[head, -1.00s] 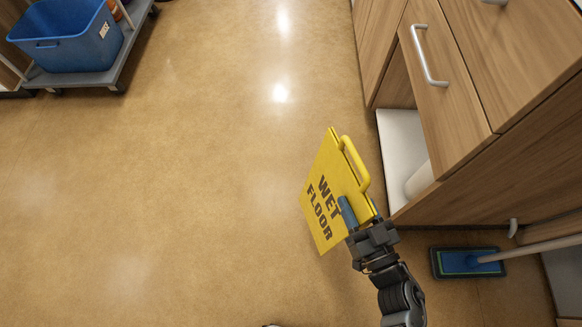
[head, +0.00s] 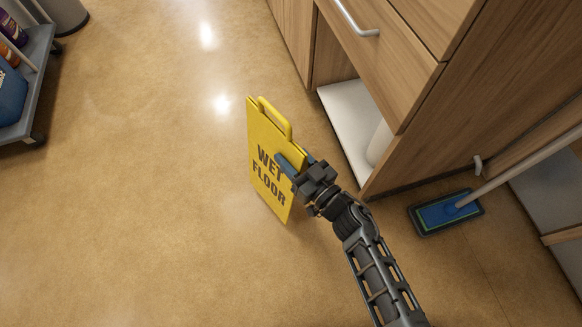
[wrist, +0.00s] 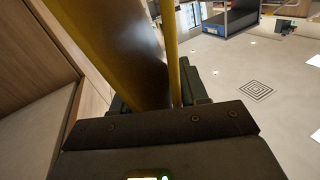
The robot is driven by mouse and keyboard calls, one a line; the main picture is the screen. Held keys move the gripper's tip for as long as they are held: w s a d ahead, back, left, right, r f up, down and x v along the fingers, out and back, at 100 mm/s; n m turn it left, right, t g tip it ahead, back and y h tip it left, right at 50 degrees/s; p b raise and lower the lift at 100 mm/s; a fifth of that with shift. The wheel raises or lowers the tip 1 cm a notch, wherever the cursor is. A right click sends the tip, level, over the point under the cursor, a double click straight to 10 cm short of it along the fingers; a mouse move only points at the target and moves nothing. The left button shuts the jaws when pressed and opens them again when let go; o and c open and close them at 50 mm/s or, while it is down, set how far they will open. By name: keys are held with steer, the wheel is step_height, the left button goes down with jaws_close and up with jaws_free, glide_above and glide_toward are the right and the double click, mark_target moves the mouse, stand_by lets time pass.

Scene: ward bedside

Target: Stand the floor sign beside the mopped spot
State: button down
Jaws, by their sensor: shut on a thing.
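The yellow floor sign (head: 268,170) reads WET FLOOR and has a loop handle on its top edge. My gripper (head: 290,165) is shut on the sign at its right side, below the handle. The sign is close to upright and slightly tilted in the head view. I cannot tell whether its lower edge touches the floor. In the wrist view the sign (wrist: 115,45) fills the upper left, close up between the jaws. I cannot make out the mopped spot for certain; the floor shows only glossy reflections.
A wooden cabinet (head: 455,90) with an open lower bay stands to the right. A flat blue mop (head: 445,210) with a long handle lies beside it. A grey cart (head: 35,85) stands at the far left. The floor (head: 130,220) left of the sign is clear.

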step_height(320, 180, down, 4)
steer(key=b, duration=0.3)
steer(key=shift+w, duration=0.1)
steer(key=c, duration=0.6)
jaws_free()
steer(key=p+v, duration=0.4)
steer(key=v, duration=0.8)
steer(key=shift+a, duration=0.1)
